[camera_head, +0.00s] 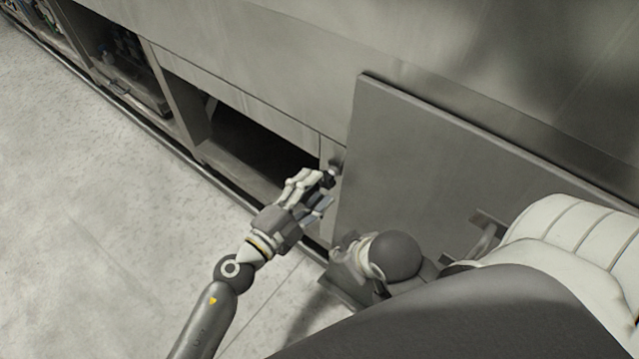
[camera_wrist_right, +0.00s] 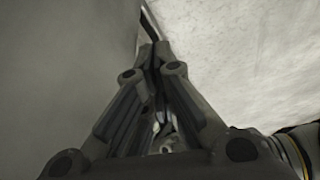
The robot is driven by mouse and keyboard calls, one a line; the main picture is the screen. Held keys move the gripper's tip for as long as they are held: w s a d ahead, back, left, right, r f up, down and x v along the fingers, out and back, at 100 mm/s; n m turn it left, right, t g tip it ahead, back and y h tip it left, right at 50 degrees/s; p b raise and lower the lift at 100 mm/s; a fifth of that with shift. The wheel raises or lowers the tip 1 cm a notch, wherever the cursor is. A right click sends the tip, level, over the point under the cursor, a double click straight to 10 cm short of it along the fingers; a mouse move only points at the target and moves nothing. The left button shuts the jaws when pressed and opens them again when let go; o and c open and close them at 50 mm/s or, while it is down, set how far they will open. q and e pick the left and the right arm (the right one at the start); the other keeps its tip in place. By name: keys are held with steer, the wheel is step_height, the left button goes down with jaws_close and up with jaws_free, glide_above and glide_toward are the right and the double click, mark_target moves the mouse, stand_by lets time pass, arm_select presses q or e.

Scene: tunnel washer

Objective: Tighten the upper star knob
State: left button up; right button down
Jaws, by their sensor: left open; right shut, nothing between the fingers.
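A small dark knob (camera_head: 327,180), seemingly the upper star knob, sits on the narrow strip at the left edge of the large grey panel (camera_head: 430,160). My left gripper (camera_head: 318,193) is open, with its fingers at the knob. They hide part of it, and I cannot tell whether they touch it. My right gripper is lower, close to the panel's lower left part, and mostly hidden behind my own arm in the head view. In the right wrist view my right gripper (camera_wrist_right: 154,50) is shut and empty, beside a grey surface. No second knob is clearly visible.
Left of the panel is a dark open bay (camera_head: 245,145) in the machine's lower side. Another open bay (camera_head: 125,70) lies farther left. The pale speckled floor (camera_head: 90,220) is clear in front of them. My right arm crowds the lower right.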

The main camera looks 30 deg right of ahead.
arm_select(q)
steer(key=shift+x, duration=1.25)
arm_select(e)
steer(key=shift+w+a+r+t, duration=0.15)
steer(key=shift+w+t, duration=0.1)
steer(key=shift+w, duration=0.2)
steer(key=shift+w+a+r+t, duration=0.2)
steer(key=shift+w+t, duration=0.1)
steer(key=shift+w, duration=0.2)
steer(key=shift+w+a+r+t, duration=0.15)
steer(key=shift+w+t, duration=0.1)
steer(key=shift+w, duration=0.2)
arm_select(q)
steer(key=c, duration=0.7)
steer(key=shift+c, duration=0.2)
